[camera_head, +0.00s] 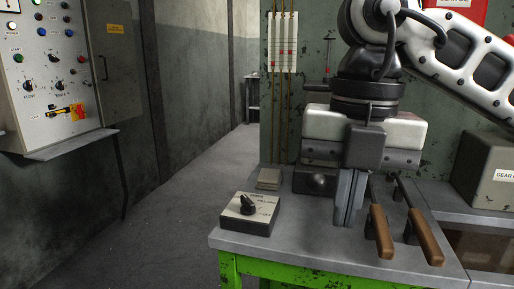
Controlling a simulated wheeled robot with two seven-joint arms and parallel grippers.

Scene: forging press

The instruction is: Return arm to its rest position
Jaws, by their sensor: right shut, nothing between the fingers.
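My right gripper (350,198) points down over the workbench (290,245), its two grey fingers pressed together with nothing between them. Its arm (470,55) comes in from the upper right. The fingertips are just left of two wooden-handled tools (380,230), (424,235); I cannot tell whether they touch the bench top. A small control box with a black rotary knob (248,205) sits on the bench to the left of the gripper. My left gripper is not in view.
A control panel (45,70) with buttons and switches hangs on the left wall above a shelf. A grey box (490,170) stands on the right of the bench. A dark block (312,182) lies behind the gripper. The floor (150,235) at left is clear.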

